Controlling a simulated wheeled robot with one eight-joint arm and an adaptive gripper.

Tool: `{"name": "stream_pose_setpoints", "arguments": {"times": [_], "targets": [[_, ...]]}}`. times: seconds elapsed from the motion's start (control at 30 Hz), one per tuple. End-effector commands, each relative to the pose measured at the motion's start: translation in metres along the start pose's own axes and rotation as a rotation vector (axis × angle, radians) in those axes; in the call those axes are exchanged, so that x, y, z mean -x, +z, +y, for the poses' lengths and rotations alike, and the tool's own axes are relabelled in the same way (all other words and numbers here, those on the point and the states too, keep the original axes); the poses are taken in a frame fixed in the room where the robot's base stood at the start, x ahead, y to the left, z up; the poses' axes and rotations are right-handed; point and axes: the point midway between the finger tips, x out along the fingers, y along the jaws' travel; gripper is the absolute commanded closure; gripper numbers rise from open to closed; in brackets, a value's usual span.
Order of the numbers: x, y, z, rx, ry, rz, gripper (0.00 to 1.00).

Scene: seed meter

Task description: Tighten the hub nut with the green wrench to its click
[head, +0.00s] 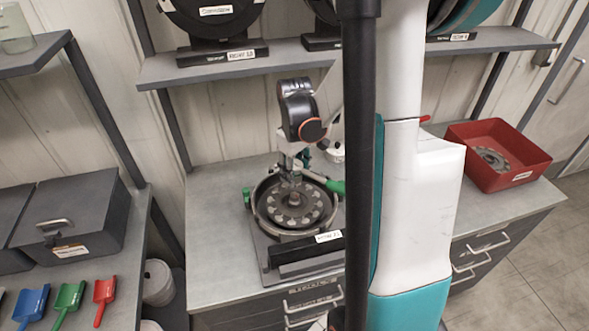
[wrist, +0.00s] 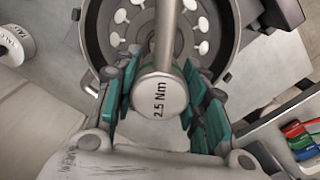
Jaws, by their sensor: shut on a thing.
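The seed meter stands on the bench, its round dark housing (head: 262,213) around a disc with pale pieces; the disc also shows in the wrist view (wrist: 184,18). My gripper (head: 291,172) is over the middle of the disc, pointing down. In the wrist view, my gripper (wrist: 160,100) is shut on the round grey head of the wrench (wrist: 160,97), marked 2.5 Nm. The grey shaft runs from this head across the disc.
A red bin (head: 517,157) stands at the right of the bench. A white pot (head: 335,153) is behind the meter. Blue, green and red scoops (head: 69,297) lie on the left bench by a grey box (head: 72,215). A shelf (head: 300,52) with seed discs hangs above.

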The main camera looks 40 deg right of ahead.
Motion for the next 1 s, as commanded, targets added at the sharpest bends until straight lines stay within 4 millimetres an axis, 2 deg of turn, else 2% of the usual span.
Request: {"name": "stream_pose_setpoints", "arguments": {"times": [0.6,1.0], "targets": [[-0.053,0.000,0.000,0.000,0.000,0.000,1.00],[-0.059,0.000,0.000,-0.001,0.000,0.000,1.00]]}}
